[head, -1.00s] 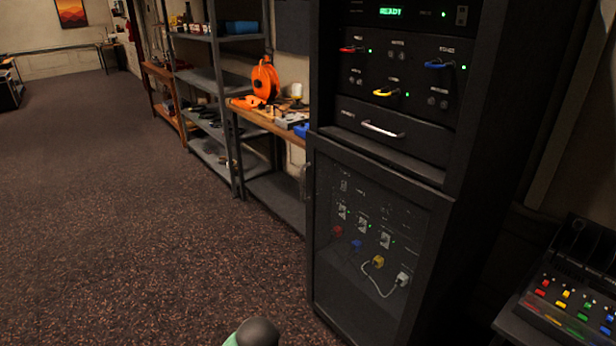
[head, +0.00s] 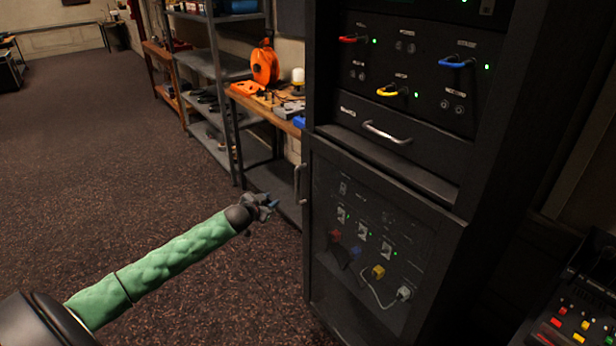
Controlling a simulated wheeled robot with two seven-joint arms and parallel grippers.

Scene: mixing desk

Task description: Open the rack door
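The rack door (head: 330,290) is the dark framed, see-through panel on the lower part of the black rack, and it looks shut. Its upright grey handle (head: 301,183) is on the door's left edge. My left gripper (head: 271,204), at the end of a green-sleeved arm, is left of the handle and a little lower in the picture, apart from it. Its small fingers look spread, with nothing between them. My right gripper is not in view.
Behind the door are red, blue and yellow plugs and a pale cable (head: 378,297). Above it is a drawer with a silver handle (head: 387,133). A workbench (head: 262,108) and grey shelves (head: 215,70) stand behind at left. A mixing desk (head: 575,315) is at lower right. The carpet at left is clear.

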